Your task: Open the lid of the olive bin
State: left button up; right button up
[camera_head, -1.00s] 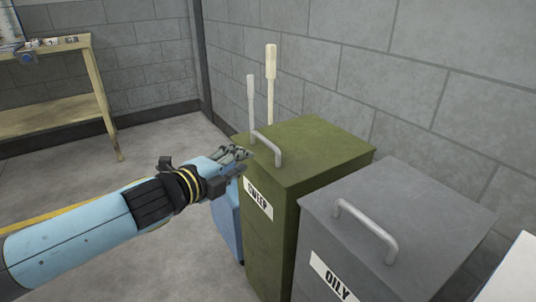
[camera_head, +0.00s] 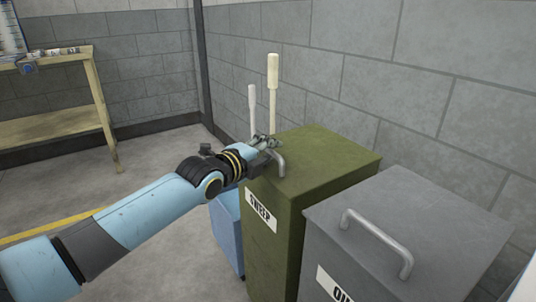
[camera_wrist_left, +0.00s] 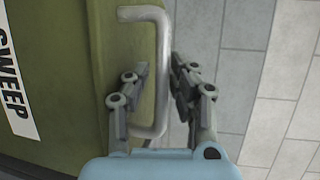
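The olive bin (camera_head: 267,225) stands in the middle of the head view with a "SWEEP" label on its front. Its lid (camera_head: 325,155) is shut and lies flat, with a grey bar handle (camera_head: 281,163) near its left edge. In the left wrist view the handle (camera_wrist_left: 161,65) runs between the two fingers of my left gripper (camera_wrist_left: 158,88). The fingers are open, one on each side of the bar, with a gap visible on the right side. In the head view the left gripper (camera_head: 268,144) is at the handle and partly hides it. My right gripper is not in view.
A grey bin (camera_head: 405,235) labelled "OILY" stands close to the right, with its own handle. A blue bin (camera_head: 228,228) stands at the left. Two pale upright handles (camera_head: 272,85) rise behind the olive bin, near the block wall. A wooden bench (camera_head: 60,100) is at far left.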

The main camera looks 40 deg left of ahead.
pick_arm(q)
grip_shut()
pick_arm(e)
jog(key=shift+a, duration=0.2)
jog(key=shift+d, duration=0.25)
pick_arm(q)
jog(key=shift+r, duration=0.1)
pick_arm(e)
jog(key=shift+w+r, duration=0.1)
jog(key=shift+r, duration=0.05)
